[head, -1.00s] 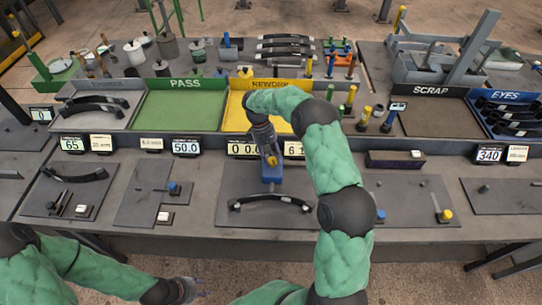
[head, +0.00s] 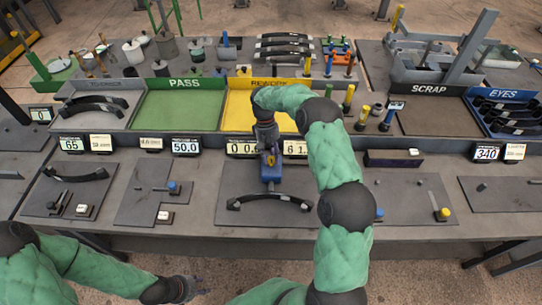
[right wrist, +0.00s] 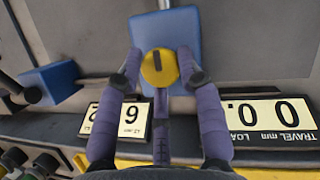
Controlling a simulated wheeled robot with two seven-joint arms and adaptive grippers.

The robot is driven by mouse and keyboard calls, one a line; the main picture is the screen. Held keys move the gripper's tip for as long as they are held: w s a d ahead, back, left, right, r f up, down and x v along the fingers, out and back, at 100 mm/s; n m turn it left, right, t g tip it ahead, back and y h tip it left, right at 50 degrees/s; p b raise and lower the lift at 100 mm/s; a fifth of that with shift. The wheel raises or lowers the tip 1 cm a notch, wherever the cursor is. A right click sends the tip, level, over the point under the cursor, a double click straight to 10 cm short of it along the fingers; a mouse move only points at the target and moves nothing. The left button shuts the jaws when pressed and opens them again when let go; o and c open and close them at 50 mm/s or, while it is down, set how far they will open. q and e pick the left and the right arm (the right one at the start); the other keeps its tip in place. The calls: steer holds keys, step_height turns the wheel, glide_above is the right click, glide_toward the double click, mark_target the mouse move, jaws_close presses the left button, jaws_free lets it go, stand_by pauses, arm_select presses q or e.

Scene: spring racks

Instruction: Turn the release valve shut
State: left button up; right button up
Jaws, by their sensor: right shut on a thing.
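The release valve is a round yellow knob (right wrist: 158,68) with a dark line mark, on a blue block (right wrist: 165,35). The line points roughly up and down in the right wrist view. In the head view the knob (head: 270,160) shows small at the tip of my right gripper (head: 268,155), above the blue block (head: 271,177). My right gripper (right wrist: 158,72) has a finger on each side of the knob and is shut on it. My left gripper (head: 190,290) hangs low in front of the bench, empty; its fingers are too small to judge.
A black curved spring (head: 270,201) lies on the plate in front of the blue block. Number displays (head: 243,147) stand behind it, before the yellow rework tray (head: 236,112). A green pass tray (head: 180,110) is to the left. Small fixtures (head: 172,187) stand on both sides.

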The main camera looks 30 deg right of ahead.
steer(key=shift+s, duration=0.15)
steer(key=o, duration=1.1)
steer(key=shift+a, duration=0.1)
steer(key=v, duration=1.2)
